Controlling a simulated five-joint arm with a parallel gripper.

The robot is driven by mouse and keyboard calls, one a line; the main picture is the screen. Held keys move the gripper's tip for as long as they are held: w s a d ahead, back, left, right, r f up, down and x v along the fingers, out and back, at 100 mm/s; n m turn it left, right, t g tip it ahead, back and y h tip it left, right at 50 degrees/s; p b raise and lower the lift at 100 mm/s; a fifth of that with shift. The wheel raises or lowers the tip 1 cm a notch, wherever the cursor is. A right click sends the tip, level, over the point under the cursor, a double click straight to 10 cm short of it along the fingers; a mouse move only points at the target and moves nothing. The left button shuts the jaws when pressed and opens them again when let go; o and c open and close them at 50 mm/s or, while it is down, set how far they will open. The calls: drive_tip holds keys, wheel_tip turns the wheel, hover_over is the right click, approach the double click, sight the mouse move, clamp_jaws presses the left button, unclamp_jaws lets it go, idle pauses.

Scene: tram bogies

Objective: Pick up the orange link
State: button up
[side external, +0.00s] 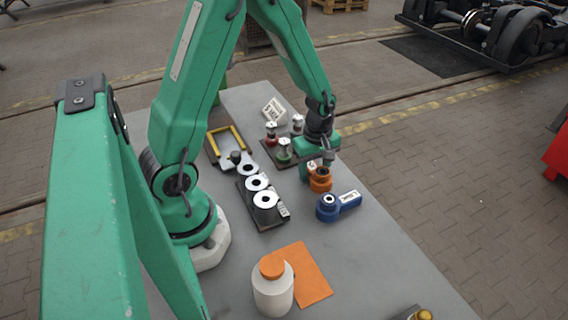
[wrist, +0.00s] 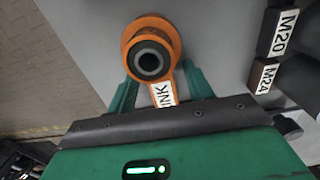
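The orange link (side external: 320,183) is on the grey table below my gripper (side external: 318,160). In the wrist view its orange ring end (wrist: 133,38) has a dark bushing with a hole. A white label, partly hidden, reading "INK" runs along its narrow arm toward my gripper. My gripper's green fingertips (wrist: 158,80) stand apart, one on each side of the arm. Grey surface shows between the left finger and the arm. The rear of the arm is hidden by my gripper's body.
A blue link (side external: 328,208) lies just nearer the camera. Silver rings (side external: 265,199) stand in a dark rack at left. Coloured knobbed parts (side external: 284,150) stand on a dark plate behind. A white bottle with orange cap (side external: 272,292) and orange sheet (side external: 308,277) are in front.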

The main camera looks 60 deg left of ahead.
clamp_jaws()
drive_tip(key=shift+r, duration=0.15)
drive_tip(key=shift+r, duration=0.65)
wheel_tip(320, 180, up, 3)
drive_tip(key=shift+f, duration=0.1)
drive_tip(key=s+d+r, duration=0.1)
drive_tip(key=d+r, duration=0.1)
drive_tip(key=d, duration=0.1)
drive_tip(key=s+d+r, duration=0.1)
drive_tip(key=d+r, duration=0.1)
drive_tip(key=d, duration=0.2)
drive_tip(key=s+d+r, duration=0.2)
drive_tip(key=d, duration=0.2)
drive_tip(key=shift+r, duration=0.35)
drive_tip(key=shift+a, duration=0.1)
